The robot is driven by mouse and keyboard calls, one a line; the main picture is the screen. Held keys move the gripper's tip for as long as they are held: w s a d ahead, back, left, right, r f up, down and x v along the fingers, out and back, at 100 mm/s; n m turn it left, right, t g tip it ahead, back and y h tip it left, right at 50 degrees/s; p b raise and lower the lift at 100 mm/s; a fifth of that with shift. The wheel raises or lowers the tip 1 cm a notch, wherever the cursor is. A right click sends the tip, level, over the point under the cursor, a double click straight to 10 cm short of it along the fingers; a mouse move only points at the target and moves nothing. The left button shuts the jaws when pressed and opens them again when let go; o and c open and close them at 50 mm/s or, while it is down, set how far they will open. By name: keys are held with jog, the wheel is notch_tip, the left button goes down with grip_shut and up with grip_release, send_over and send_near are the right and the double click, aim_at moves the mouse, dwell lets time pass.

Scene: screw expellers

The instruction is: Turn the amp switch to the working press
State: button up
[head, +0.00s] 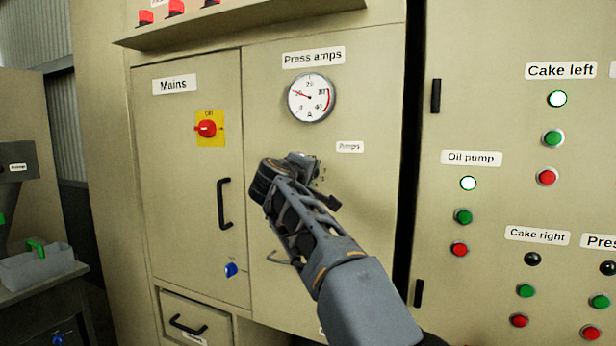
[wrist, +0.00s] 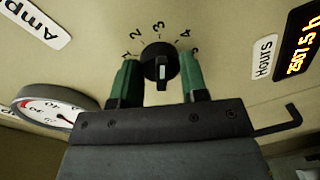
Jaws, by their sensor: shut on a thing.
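The amp switch (wrist: 160,62) is a black round knob with a raised grip and a white mark, on the beige panel in the wrist view. Numbers from 1 upward fan around its far side. The number its pointer faces is unclear. My gripper (wrist: 159,78) has its green fingers on either side of the knob, shut on it. In the head view my gripper (head: 318,172) is against the panel below the Amps label (head: 350,147) and hides the switch. The Press amps gauge (head: 311,98) has its needle pointing left and slightly up, near 10.
On the right panel, the Cake left lamp (head: 557,99) and Oil pump lamp (head: 468,184) are lit white. The Cake right lamp (head: 532,259) is dark. A red Mains switch (head: 207,129) and a door handle (head: 224,204) are left of my arm. An Hours display (wrist: 297,45) is near the knob.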

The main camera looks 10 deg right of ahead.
jog(key=o, duration=0.9)
jog(key=b+v, duration=0.2)
jog(key=v, duration=1.1)
jog(key=shift+s+a, duration=0.15)
jog(key=shift+s, duration=0.25)
